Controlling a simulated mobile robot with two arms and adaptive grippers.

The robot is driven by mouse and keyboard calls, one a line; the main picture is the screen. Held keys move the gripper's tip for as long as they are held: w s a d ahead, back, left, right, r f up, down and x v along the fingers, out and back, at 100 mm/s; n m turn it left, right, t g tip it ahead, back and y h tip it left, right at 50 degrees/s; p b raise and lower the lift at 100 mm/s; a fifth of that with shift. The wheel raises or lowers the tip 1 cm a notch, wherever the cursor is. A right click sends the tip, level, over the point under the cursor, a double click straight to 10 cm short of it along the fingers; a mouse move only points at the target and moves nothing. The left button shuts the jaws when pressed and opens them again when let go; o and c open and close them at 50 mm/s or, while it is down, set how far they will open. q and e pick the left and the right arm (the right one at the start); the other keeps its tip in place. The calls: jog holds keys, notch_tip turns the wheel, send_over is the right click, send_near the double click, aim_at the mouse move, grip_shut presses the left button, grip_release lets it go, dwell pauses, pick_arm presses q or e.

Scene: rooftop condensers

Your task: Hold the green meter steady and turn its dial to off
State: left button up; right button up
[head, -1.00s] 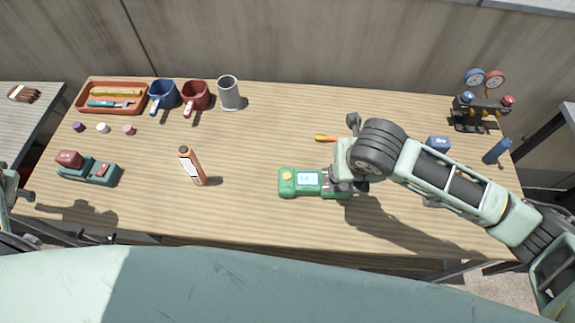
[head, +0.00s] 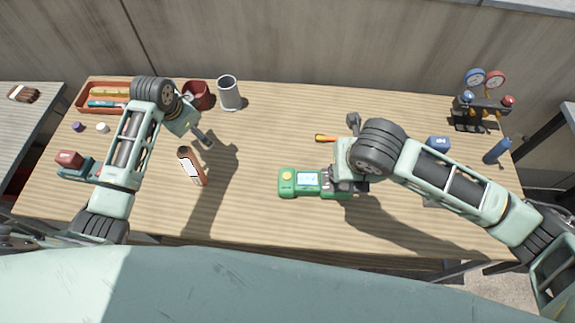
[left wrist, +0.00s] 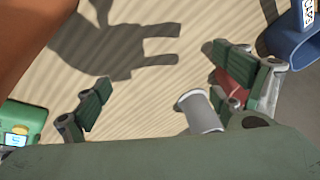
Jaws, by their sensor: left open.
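The green meter (head: 310,192) lies flat on the wooden table, with a lit screen and a round yellow dial (head: 287,176) at its left end. My right gripper (head: 340,185) is at the meter's right end and appears shut on it; its fingertips are partly hidden by the wrist. My left gripper (head: 203,136) is open and empty, in the air above the table, left of the meter and near the orange bottle. In the left wrist view its fingers (left wrist: 165,92) are spread, and part of the meter (left wrist: 22,122) shows at the left edge.
A red mug (head: 198,92), a grey cup (head: 229,94) and a tray (head: 90,108) are at the back left. An orange-handled tool (head: 326,138) lies behind the meter. Gauges (head: 483,80) stand back right.

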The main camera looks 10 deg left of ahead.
pick_arm(q)
jog(key=d+m+g+h, duration=0.15)
jog(key=d+m, duration=0.25)
jog(key=d, duration=1.2)
jog(key=m+g+y, duration=0.2)
jog(key=m, duration=0.3)
send_over(287, 178)
jog(key=shift+w+a+r+h, duration=0.2)
jog(key=shift+w+r+h, duration=0.05)
jog(key=shift+w+r, duration=0.1)
jog(key=shift+s+d+f, duration=0.1)
jog(key=shift+s+d, duration=0.1)
jog(key=shift+s, duration=0.05)
jog(key=shift+s+f, duration=0.15)
jog(key=shift+f, duration=0.1)
notch_tip(287, 178, down, 7)
jog(key=shift+f, duration=0.15)
jog(key=shift+c, duration=0.4)
jog(key=c, duration=1.6)
